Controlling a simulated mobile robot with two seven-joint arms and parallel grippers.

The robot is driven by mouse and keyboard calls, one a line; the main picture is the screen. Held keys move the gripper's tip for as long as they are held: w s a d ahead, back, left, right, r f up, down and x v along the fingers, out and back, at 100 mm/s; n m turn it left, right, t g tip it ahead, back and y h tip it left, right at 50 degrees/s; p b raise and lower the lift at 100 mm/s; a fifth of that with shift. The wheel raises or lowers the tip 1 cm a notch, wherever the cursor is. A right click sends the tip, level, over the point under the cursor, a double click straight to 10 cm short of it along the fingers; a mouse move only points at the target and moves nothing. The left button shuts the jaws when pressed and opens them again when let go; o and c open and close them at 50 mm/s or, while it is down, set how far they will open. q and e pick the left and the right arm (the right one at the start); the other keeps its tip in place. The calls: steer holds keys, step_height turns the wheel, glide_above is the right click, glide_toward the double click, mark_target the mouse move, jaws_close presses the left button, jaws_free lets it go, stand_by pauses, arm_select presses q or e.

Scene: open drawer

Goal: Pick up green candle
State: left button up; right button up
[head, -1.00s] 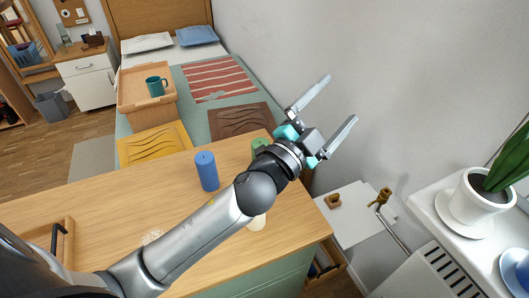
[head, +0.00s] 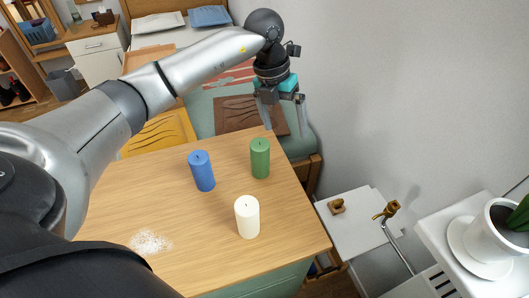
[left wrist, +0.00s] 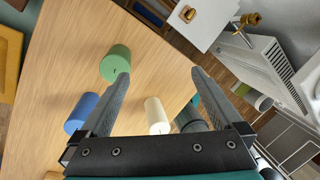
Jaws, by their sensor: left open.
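The green candle (head: 260,158) stands upright near the far right corner of the wooden top (head: 185,225). A blue candle (head: 202,171) stands to its left and a white candle (head: 247,217) stands nearer to me. My left gripper (head: 285,122) is open and empty, fingers pointing down, above and beyond the green candle. In the left wrist view the green candle (left wrist: 115,64) shows beside the tip of the left finger, with the blue candle (left wrist: 82,113) and the white candle (left wrist: 157,116) lower down. My right gripper is not in view.
A brown mat (head: 236,112) and a yellow mat (head: 165,131) lie beyond the top. A white drawer front (head: 355,225) with a brass knob is at the right, near a radiator and a potted plant (head: 505,225). White specks (head: 150,242) lie on the top.

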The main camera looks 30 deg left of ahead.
mark_target(260, 143)
arm_select(q)
steer(key=a+n+y, duration=0.1)
steer(key=a+y, duration=0.1)
steer(key=a, duration=0.4)
steer(key=shift+g, duration=0.4)
step_height(260, 143, down, 8)
steer(key=shift+b, duration=0.9)
steer(key=shift+s+f, duration=0.15)
steer(key=shift+f, duration=0.5)
steer(key=f, duration=0.2)
steer(key=f+b, duration=0.1)
steer(key=shift+s+f, duration=0.25)
steer(key=shift+f, duration=0.45)
steer(key=c, duration=0.9)
jaws_close()
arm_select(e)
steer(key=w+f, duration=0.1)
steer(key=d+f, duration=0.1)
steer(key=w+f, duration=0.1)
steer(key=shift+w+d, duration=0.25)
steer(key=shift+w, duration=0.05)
